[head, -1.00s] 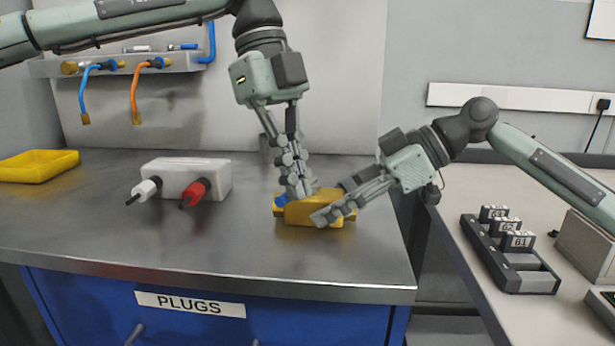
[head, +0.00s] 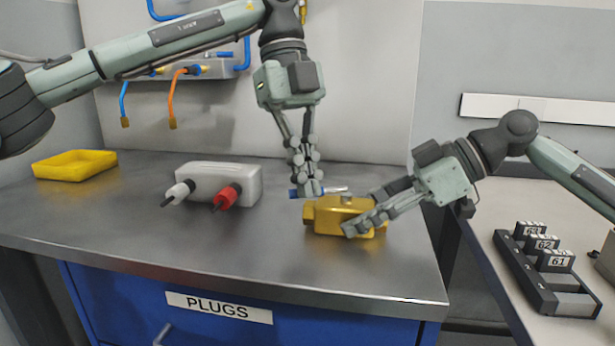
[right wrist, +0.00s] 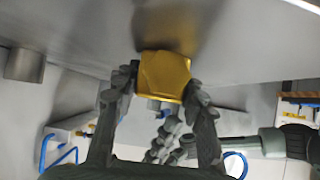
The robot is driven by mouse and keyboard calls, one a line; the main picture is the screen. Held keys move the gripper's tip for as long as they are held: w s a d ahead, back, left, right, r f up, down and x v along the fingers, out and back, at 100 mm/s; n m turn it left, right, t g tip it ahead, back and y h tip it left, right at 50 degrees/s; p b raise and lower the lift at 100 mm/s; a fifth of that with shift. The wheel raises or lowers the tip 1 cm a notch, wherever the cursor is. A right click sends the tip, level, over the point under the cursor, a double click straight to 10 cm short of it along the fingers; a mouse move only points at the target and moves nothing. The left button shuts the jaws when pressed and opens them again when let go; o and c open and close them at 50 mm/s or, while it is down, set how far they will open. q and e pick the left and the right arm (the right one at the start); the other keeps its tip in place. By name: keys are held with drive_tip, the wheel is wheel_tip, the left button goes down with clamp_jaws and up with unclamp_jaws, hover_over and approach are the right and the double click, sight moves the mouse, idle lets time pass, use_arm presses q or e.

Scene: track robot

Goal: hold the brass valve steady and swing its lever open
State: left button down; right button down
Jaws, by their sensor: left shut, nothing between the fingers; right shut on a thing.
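The brass valve (head: 322,217) lies on the steel bench near its right end. My right gripper (head: 362,213) is shut on the valve's body from the right; the right wrist view shows the valve (right wrist: 165,75) between its fingers (right wrist: 162,88). The lever shows as a silver bar (head: 335,189) with a blue handle (head: 294,193), pointing left above the valve's back edge. My left gripper (head: 309,188) is shut with nothing between its fingers. Its tips point down at the blue handle and hide part of it; I cannot tell whether they touch.
A yellow tray (head: 75,166) is at the far left. A rack (head: 540,285) of numbered blocks sits on the right table. The bench front is clear.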

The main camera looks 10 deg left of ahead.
use_arm(q)
drive_tip(key=shift+w+d, duration=0.15)
drive_tip(key=shift+d, duration=0.65)
use_arm(e)
drive_tip(key=shift+f, duration=0.1)
use_arm(q)
drive_tip(key=shift+s+d+r, duration=0.1)
drive_tip(key=shift+s+d, duration=0.05)
drive_tip(key=shift+s, duration=0.25)
wheel_tip(320, 180, up, 10)
drive_tip(key=shift+w, duration=0.15)
